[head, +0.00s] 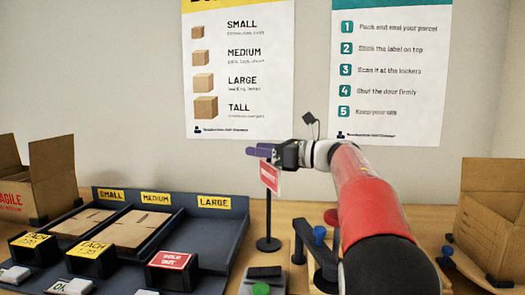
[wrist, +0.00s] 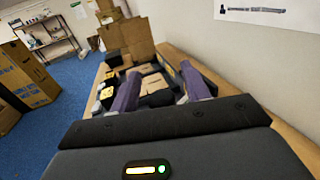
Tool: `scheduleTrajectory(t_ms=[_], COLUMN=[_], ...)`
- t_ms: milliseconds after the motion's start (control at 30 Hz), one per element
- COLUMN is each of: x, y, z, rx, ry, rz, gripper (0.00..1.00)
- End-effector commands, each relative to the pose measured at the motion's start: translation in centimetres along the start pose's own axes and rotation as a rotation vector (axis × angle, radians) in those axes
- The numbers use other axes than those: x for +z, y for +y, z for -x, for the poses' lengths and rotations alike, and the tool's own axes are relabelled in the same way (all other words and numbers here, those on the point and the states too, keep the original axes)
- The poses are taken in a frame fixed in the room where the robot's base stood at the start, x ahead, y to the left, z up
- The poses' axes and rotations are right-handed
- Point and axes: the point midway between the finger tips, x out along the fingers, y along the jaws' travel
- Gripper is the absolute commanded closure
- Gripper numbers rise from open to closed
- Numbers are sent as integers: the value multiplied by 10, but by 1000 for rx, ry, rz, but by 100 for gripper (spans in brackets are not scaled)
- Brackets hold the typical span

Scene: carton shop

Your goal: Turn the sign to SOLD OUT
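A small red sign with white marks (head: 271,178) hangs on a thin black stand (head: 268,243) right of the tray; its lettering is too small to read. A separate dark block with a red SOLD OUT plate (head: 168,260) stands in front of the tray's LARGE compartment. My gripper (head: 260,149) is at the top of the hanging sign in the head view; contact cannot be told. In the wrist view my gripper (wrist: 160,73) has its two purple fingers spread wide with nothing seen held between them. The hanging sign cannot be made out there.
The dark tray (head: 235,232) has SMALL, MEDIUM and LARGE labels; flat cartons (head: 138,228) lie in the first two, LARGE looks empty. Yellow price blocks (head: 92,258) stand in front. Open cartons flank it left (head: 50,180) and right (head: 492,215). A green button (head: 261,289) is near the front.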

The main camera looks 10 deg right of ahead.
Motion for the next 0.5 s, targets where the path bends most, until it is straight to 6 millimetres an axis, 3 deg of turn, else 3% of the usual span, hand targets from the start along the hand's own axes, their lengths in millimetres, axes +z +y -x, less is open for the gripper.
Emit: scheduleTrajectory(t_ms=[267,500], x=[-2,-3], y=[-1,-1], z=[5,43], rx=[-2,-4], ry=[2,2], rz=[-1,1], gripper=[53,53])
